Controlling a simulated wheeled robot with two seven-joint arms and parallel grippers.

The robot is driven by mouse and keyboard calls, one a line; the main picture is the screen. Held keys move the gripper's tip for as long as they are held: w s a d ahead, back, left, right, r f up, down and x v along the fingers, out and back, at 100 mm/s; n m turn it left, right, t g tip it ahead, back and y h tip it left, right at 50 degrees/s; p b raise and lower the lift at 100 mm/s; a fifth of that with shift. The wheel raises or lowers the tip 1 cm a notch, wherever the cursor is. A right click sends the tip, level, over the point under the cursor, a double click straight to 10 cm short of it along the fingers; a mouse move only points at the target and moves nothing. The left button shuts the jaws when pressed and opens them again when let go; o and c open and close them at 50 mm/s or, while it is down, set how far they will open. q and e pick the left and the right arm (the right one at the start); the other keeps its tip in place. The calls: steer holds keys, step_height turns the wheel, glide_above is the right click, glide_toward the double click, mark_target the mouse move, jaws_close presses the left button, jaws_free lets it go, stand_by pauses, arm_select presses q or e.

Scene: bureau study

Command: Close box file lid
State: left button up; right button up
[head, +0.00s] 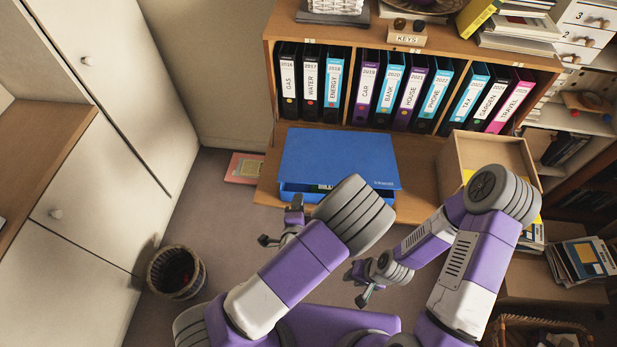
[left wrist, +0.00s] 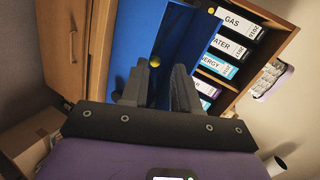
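The blue box file (head: 295,189) lies on the wooden shelf top below a row of binders. Its blue lid (head: 340,155) is ajar, with a dark gap and a bit of green content showing under its front edge. The blue box file also shows in the left wrist view (left wrist: 137,42), ahead of the fingers. My left gripper (head: 279,223) is open and empty, in front of the box's left front corner; its two fingers also show apart in the left wrist view (left wrist: 156,92). My right gripper (head: 356,287) looks open and empty, lower and farther from the box. My left arm hides part of the box front.
Binders (head: 395,90) stand in the bookcase behind the box. An open cardboard box (head: 465,150) stands to its right. A wicker bin (head: 176,272) and a pink book (head: 244,168) are on the floor at left. White cupboards line the left side.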

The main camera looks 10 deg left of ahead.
mark_target(308, 178)
arm_select(q)
steer(key=r, duration=0.1)
steer(key=w+d+r+m+t, duration=0.1)
steer(key=r+m+t, duration=0.1)
steer(key=shift+w+d+r+h, duration=0.25)
steer(key=shift+d+r+h, duration=0.1)
steer(key=shift+r+h, duration=0.05)
steer(key=b+x, duration=0.1)
steer(key=x, duration=0.6)
jaws_close()
steer(key=shift+f, duration=0.1)
stand_by(0.9)
